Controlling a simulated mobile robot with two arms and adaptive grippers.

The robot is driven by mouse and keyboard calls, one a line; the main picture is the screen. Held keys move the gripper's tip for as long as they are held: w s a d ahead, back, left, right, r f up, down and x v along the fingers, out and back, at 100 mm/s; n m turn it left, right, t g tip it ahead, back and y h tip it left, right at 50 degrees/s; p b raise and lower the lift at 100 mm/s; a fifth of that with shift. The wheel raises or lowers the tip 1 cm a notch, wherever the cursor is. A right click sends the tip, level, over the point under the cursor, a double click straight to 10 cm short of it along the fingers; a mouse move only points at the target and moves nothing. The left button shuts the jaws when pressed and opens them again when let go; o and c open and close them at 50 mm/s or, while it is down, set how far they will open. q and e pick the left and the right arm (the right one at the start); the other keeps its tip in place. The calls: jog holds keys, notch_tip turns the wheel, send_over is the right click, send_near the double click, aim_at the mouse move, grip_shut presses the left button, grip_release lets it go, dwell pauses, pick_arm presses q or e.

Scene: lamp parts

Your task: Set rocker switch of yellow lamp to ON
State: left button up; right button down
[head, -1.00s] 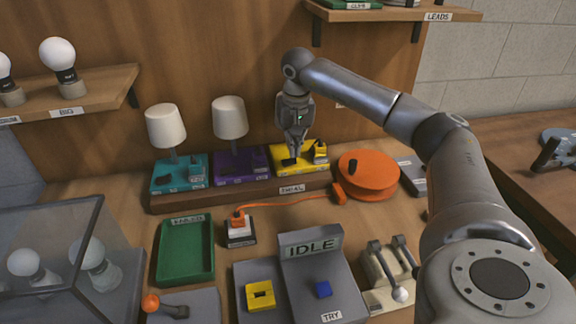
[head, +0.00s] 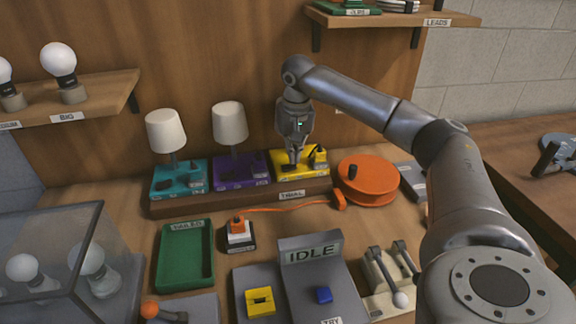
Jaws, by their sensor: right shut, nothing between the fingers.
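The yellow lamp base (head: 308,176) sits at the right end of the wooden riser, with no shade or bulb to be seen on it. A dark rocker switch (head: 289,168) shows on its left part, partly hidden by the fingers. The rocker's setting is too small to read. My left gripper is out of view.
Purple (head: 238,172) and teal (head: 180,181) lamps with white shades stand left of the yellow base. An orange cable reel (head: 368,182) is close on its right.

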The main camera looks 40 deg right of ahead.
jog(key=shift+s+f+b, duration=0.1)
jog(key=shift+f+b, duration=0.45)
jog(key=shift+f, duration=0.7)
dwell(0.8)
jog(key=shift+r+p, duration=0.9)
jog(key=shift+r, duration=0.05)
notch_tip(320, 180, up, 5)
jog(key=p, duration=0.5)
jog(key=shift+r, duration=0.2)
jog(key=shift+f, duration=0.1)
